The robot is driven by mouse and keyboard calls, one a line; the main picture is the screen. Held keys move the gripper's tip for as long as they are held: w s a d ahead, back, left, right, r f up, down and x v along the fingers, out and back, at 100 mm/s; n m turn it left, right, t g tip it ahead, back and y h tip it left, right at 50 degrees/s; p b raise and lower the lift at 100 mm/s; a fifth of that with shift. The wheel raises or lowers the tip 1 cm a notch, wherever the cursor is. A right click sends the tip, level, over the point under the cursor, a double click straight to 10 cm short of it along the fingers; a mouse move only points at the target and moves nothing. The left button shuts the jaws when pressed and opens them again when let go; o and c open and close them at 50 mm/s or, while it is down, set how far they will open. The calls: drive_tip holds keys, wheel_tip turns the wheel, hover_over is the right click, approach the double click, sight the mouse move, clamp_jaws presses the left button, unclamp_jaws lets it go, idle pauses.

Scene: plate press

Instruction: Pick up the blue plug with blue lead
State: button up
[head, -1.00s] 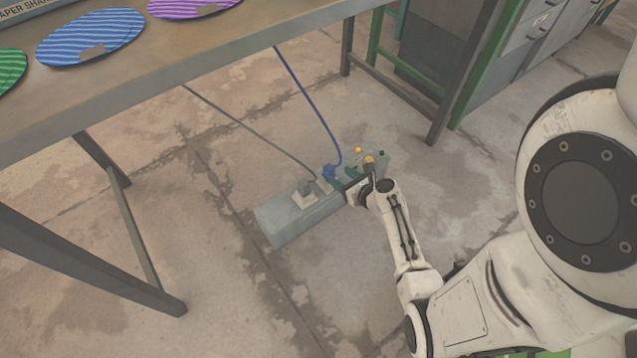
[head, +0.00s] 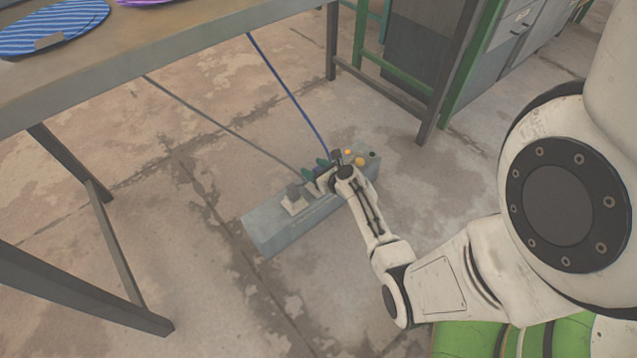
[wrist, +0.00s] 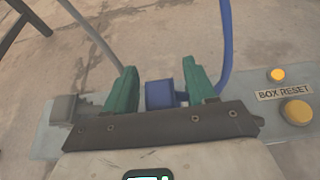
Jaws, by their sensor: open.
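The blue plug (wrist: 161,94) sits on the grey floor box, and its blue lead (wrist: 226,45) rises from it. In the head view the blue lead (head: 288,88) runs up to the table edge, and the plug is mostly hidden by my gripper. My gripper (wrist: 158,85) is open, with one green finger on each side of the plug in the wrist view. The right finger looks close to the plug; a gap shows at the left finger. I cannot tell whether either touches it. In the head view my gripper (head: 321,165) is over the box.
The grey box (head: 268,229) lies on the floor. A yellow button (wrist: 296,112) labelled BOX RESET and an orange lamp (wrist: 276,75) are to the right. The table (head: 130,65) stands behind.

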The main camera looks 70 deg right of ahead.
clamp_jaws()
idle(0.4)
drive_tip(key=shift+r, duration=0.1)
